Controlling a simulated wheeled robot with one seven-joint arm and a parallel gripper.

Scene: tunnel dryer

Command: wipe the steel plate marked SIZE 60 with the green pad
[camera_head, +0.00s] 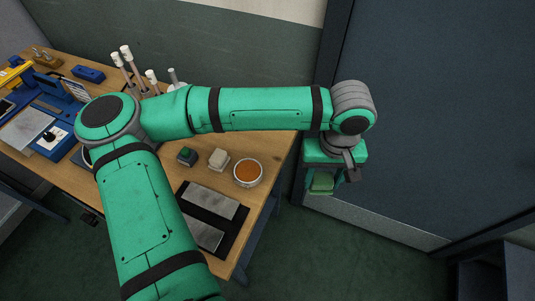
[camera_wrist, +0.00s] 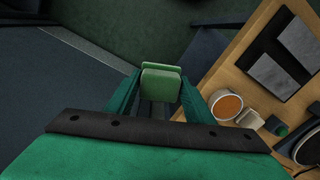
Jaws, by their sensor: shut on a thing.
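My gripper (camera_head: 322,187) hangs out past the right edge of the bench, over the floor. It is shut on a green pad (camera_wrist: 161,84), which sits between the fingers in the wrist view. The pad also shows low between the fingers in the head view (camera_head: 321,182). Two grey steel plates lie on a dark mat at the bench's front right: an upper plate (camera_head: 212,199) and a lower plate (camera_head: 204,234), partly hidden by my arm. Both plates also show at right in the wrist view (camera_wrist: 299,42). No size marking is readable on either.
A bowl with orange contents (camera_head: 248,174), a pale block (camera_head: 219,159) and a dark block with a green top (camera_head: 187,156) stand behind the plates. Blue equipment (camera_head: 52,138) fills the bench's left. A dark blue wall panel (camera_head: 430,110) rises to the right of my gripper.

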